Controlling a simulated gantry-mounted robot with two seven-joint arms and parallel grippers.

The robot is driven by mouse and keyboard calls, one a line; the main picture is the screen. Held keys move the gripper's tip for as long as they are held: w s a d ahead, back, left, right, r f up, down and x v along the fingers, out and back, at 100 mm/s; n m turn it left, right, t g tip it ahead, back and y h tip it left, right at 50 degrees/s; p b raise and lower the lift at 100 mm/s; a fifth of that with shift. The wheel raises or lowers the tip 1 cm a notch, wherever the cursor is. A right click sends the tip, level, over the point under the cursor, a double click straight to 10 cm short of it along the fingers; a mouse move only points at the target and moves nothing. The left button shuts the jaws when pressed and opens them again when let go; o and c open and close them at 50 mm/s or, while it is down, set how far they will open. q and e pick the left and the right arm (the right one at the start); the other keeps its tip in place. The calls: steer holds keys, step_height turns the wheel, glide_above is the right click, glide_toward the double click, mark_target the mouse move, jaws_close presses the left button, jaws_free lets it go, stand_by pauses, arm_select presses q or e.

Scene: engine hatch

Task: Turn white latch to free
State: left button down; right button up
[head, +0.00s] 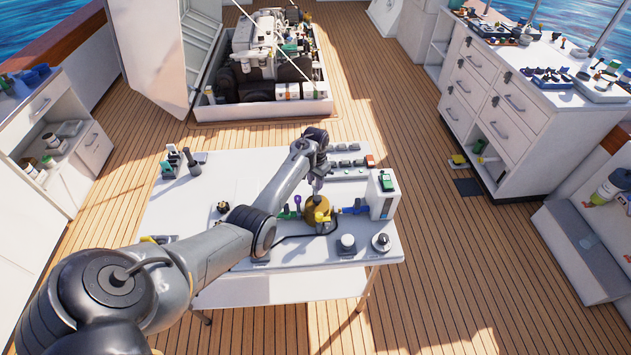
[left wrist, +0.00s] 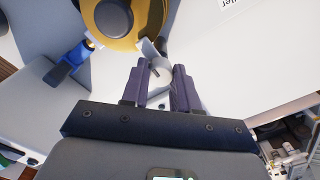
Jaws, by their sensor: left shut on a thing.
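A pale white-grey latch (left wrist: 151,47) shows in the left wrist view beside a round yellow housing (left wrist: 128,38) with a grey centre. My left gripper (left wrist: 161,72) is shut on the latch, with its dark fingers on either side of the part's lower end. In the head view my left gripper (head: 318,186) reaches down from above to the yellow housing (head: 313,216) on the white table. The latch is too small to make out there. My right gripper is in neither view.
A blue-handled part (head: 354,210) sits right of the housing, by a white box (head: 383,200) with a green top. It also shows in the left wrist view (left wrist: 72,60). Two round knobs stand near the table's front right. The table's left (head: 170,215) is mostly clear.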

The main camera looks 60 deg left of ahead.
arm_select(q)
steer(key=shift+r+n+p, duration=0.15)
steer(key=shift+n+p, duration=1.2)
steer(key=shift+n, duration=0.15)
steer(key=shift+n+p, duration=0.5)
steer(key=shift+n, duration=0.5)
steer(key=n, duration=0.2)
steer(key=shift+n+p, duration=0.3)
steer(key=shift+p, duration=0.1)
steer(key=n, duration=1)
steer(key=shift+f, duration=0.2)
steer(key=shift+b, duration=0.3)
